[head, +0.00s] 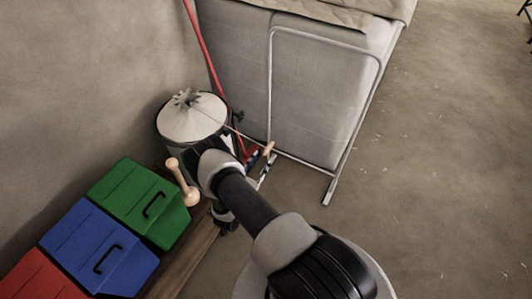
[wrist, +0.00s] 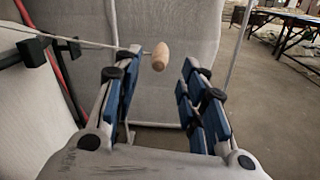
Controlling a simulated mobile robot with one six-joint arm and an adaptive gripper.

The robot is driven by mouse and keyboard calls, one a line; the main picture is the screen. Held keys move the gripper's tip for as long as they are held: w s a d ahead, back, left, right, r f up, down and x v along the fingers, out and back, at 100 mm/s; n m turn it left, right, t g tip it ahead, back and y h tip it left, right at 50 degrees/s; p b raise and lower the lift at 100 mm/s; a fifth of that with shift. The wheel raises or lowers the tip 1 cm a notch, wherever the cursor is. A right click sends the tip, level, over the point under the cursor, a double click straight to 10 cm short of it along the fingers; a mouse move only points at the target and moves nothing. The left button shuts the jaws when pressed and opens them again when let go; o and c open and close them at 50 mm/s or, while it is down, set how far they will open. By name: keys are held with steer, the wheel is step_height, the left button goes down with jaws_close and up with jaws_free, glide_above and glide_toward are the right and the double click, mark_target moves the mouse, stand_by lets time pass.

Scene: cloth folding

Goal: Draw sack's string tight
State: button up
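The sack (head: 190,118) is pale, with its top gathered into a ruffled neck, and sits in a dark round bin against the wall in the head view. A thin string (wrist: 85,43) crosses the left of the wrist view and ends at a small wooden handle (wrist: 160,57). The handle (head: 268,148) also shows in the head view, right of the sack. My gripper (head: 265,160) is open, with its blue-padded fingers spread. In the wrist view the handle appears between the fingertips, nearer the left finger; contact cannot be told.
Green (head: 135,200), blue (head: 95,248) and red (head: 32,278) lidded boxes line the wall at left. A wooden dumbbell-shaped object (head: 182,182) is by the green box. A grey upholstered block (head: 310,90) and metal frame (head: 360,110) stand behind.

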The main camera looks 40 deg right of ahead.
steer(key=shift+v, duration=1.8)
